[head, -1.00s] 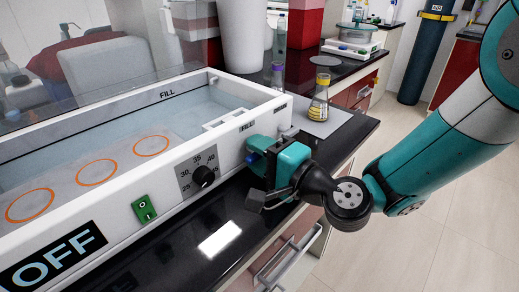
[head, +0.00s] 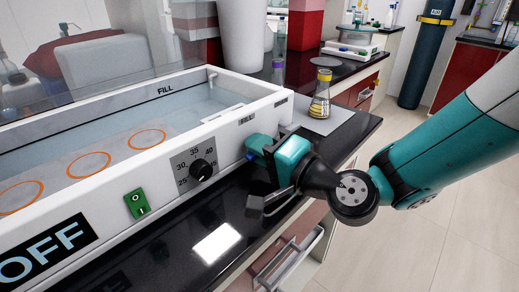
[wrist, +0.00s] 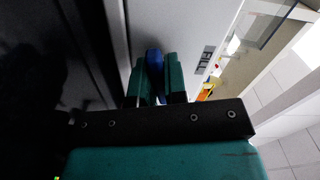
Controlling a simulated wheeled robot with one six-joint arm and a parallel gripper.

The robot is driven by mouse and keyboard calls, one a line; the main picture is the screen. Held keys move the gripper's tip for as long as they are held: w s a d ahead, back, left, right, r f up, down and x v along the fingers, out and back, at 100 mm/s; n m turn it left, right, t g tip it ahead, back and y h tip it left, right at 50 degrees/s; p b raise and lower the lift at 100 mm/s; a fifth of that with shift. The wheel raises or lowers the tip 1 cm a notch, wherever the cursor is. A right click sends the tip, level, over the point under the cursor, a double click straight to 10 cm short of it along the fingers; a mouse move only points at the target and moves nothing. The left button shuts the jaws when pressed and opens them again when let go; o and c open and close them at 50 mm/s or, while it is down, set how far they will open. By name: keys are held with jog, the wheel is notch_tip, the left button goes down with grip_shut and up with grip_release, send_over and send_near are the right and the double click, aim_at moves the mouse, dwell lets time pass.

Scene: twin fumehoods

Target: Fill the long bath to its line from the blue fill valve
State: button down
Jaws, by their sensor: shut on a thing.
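The long white bath (head: 105,183) sits on the dark bench, with water inside and orange rings showing below the surface. A FILL mark is on its inner far wall, and I cannot tell exactly how the water stands against it. The blue fill valve (wrist: 154,62) is on the bath's front face near the right end, beside a FILL label (wrist: 206,60). My gripper (wrist: 155,78) is shut on the blue valve, one teal finger on each side. In the head view my gripper (head: 263,152) hides most of the valve.
A dial (head: 201,170), a green switch (head: 137,204) and an OFF sign (head: 40,254) are on the bath's front. A flask with yellow contents (head: 320,95) stands right of the bath on a grey mat (head: 335,120). An open drawer (head: 290,262) is below the bench edge.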

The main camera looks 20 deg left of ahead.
jog(key=c, duration=1.2)
grip_release()
jog(key=shift+o, duration=0.2)
jog(key=shift+s+d+f+b, duration=0.15)
jog(key=shift+d+b, duration=0.15)
jog(key=shift+d, duration=0.05)
jog(key=b+v, duration=1.5)
jog(key=v, duration=0.1)
jog(key=shift+d, duration=0.35)
jog(key=shift+s, duration=0.15)
